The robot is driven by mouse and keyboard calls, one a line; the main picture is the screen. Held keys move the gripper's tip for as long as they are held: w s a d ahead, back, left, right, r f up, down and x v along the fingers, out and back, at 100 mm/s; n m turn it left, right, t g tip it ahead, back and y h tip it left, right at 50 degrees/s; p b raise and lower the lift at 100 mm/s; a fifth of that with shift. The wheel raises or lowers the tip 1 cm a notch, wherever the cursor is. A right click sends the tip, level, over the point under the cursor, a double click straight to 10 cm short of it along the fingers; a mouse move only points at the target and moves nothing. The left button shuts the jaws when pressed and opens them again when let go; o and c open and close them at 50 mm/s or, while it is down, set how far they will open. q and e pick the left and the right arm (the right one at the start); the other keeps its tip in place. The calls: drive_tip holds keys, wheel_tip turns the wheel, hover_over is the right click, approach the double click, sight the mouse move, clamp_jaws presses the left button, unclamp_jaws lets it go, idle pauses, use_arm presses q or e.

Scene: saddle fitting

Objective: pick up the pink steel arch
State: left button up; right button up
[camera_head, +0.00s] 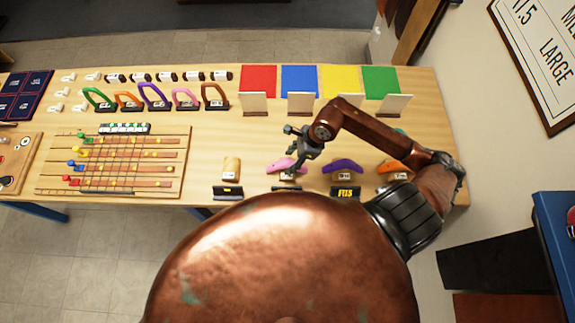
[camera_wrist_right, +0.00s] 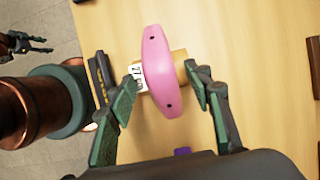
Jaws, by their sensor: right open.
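The pink arch (camera_wrist_right: 158,72), a smooth curved piece with two dark holes, rests over a light wooden block with a white label (camera_wrist_right: 138,76). In the head view this pink arch (camera_head: 281,165) is in the front row, partly hidden by my right gripper (camera_head: 291,160). In the right wrist view my right gripper (camera_wrist_right: 160,74) is open, with one finger on each side of the arch and visible gaps to it. Part of what looks like my left gripper (camera_wrist_right: 30,44) shows at the upper left of the right wrist view; its jaw state is unclear.
A purple arch (camera_head: 342,165) and an orange one (camera_head: 394,167) sit to the right, a bare wooden block (camera_head: 231,168) to the left. Another pink hoop (camera_head: 185,98) stands in the back row. Dark label stands line the front edge. Bare table lies behind the front row.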

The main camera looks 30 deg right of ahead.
drive_tip(key=shift+x, duration=1.1)
drive_tip(key=shift+f, duration=0.4)
use_arm(q)
drive_tip(key=shift+w+r, duration=0.35)
drive_tip(key=shift+w, duration=0.2)
use_arm(e)
drive_tip(key=shift+w, duration=0.1)
clamp_jaws()
